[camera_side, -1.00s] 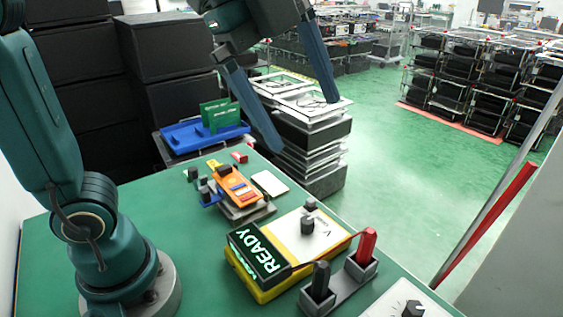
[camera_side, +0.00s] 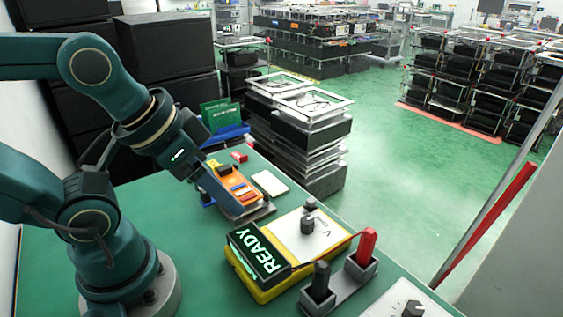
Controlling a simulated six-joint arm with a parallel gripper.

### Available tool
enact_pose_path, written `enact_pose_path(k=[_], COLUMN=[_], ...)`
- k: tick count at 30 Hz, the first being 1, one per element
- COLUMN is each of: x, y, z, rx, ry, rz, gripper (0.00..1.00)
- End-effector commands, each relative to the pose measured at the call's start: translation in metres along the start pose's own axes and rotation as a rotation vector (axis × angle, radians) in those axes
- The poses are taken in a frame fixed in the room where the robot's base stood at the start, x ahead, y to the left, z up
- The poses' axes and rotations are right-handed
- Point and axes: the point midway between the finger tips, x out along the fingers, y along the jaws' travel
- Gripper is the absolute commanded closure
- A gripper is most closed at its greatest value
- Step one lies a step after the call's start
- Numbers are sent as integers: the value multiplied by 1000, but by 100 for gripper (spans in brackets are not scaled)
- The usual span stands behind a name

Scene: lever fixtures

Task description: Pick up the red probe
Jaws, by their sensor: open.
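The red probe (camera_side: 367,245) stands upright in the right socket of a grey two-socket holder (camera_side: 345,291) at the table's front right. A black probe (camera_side: 320,281) stands in its left socket. A yellow meter (camera_side: 313,237) with a lit READY screen and a dark knob sits just left of the holder. My gripper (camera_side: 224,190) is open, well to the left of the red probe and apart from it. One blue finger shows, angled down to the right in front of the orange device; the other finger cannot be made out.
An orange device (camera_side: 229,182) on a grey base lies behind the meter, beside a white card (camera_side: 270,183) and a small red block (camera_side: 239,157). A white panel with a dark knob (camera_side: 412,309) is at the front right. Green table is bare at the left front.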

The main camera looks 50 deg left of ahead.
Motion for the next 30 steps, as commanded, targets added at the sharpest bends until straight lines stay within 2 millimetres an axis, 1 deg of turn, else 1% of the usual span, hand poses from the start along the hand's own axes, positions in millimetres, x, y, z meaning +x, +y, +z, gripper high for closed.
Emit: enact_pose_path(k=[9, 13, 17, 21, 23, 26, 30], x=[0, -1, 0, 8, 15, 28, 52], y=[0, 3, 12, 27, 34, 47, 69], z=[-1, -11, -34, -63, -74, -92, -111], rx=[5, 30, 89, 172, 206, 266, 349], ry=[-2, -20, -63, -117, -142, -180, -232], rz=[1, 10, 31, 58, 70, 89, 114], gripper=[37, 37, 37, 37, 37, 37, 37])
